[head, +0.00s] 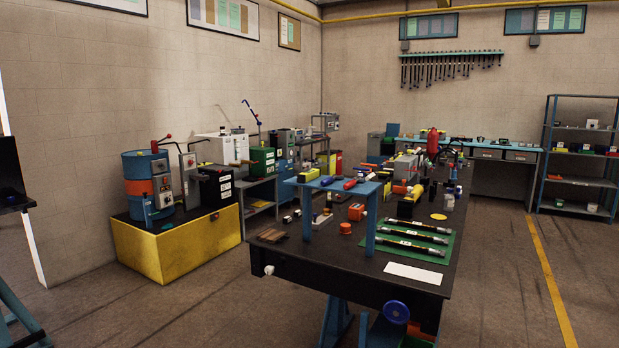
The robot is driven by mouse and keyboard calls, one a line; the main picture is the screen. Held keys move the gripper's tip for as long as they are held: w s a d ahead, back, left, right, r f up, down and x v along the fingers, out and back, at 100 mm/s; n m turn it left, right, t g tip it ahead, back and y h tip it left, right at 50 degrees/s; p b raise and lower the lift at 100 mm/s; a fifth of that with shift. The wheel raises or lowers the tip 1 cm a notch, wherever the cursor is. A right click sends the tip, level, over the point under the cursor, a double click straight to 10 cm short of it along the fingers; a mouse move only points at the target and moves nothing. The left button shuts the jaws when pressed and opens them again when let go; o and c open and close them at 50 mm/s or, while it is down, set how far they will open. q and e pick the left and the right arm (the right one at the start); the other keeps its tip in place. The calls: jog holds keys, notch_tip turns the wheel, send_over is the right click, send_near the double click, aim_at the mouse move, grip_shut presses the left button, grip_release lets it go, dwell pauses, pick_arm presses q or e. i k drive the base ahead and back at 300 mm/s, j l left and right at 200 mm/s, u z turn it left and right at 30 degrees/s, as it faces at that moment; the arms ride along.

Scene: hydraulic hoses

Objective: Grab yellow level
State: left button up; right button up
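A small yellow item (308,176) lies on top of the blue raised stand (374,188) on the dark workbench, beside a blue item and red items. More yellow pieces (402,189) sit on the bench behind and right of the stand. They are too small for me to tell which one is the level. Neither of my grippers is in the head view.
The dark workbench (322,279) holds a green mat (420,259) with several hoses, a white sheet (413,273) and many small parts. A yellow bunded pallet (167,257) with a blue-orange drum (147,186) stands left.

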aim_at(308, 175)
jog(key=i+j+z, duration=0.3)
jog(key=i+j, duration=0.15)
jog(key=j, duration=0.25)
jog(key=i+j+z, duration=0.15)
jog(key=j, duration=0.25)
jog(key=i, duration=0.05)
